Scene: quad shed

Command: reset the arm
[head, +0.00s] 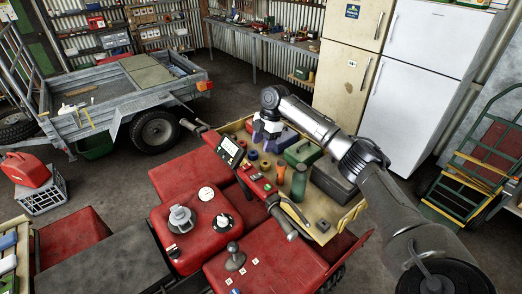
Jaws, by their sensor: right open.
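My right arm (375,180) comes in from the lower right and stretches across the picture to the upper middle. Its gripper (262,137) points down above the far left part of a yellow-edged tray (322,232) on the red quad (190,240). The gripper is open, and I see nothing held in it. Its fingertips are small here, and I cannot tell how near they are to the things in the tray. My left gripper is not in view.
The tray holds a green box (303,152), a dark grey case (333,180) and a green bottle (299,182). The quad's handlebar (262,188) stands close by. A trailer (130,90), fridges (418,75) and a hand truck (470,165) stand around. A red fuel can (27,170) sits on a crate.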

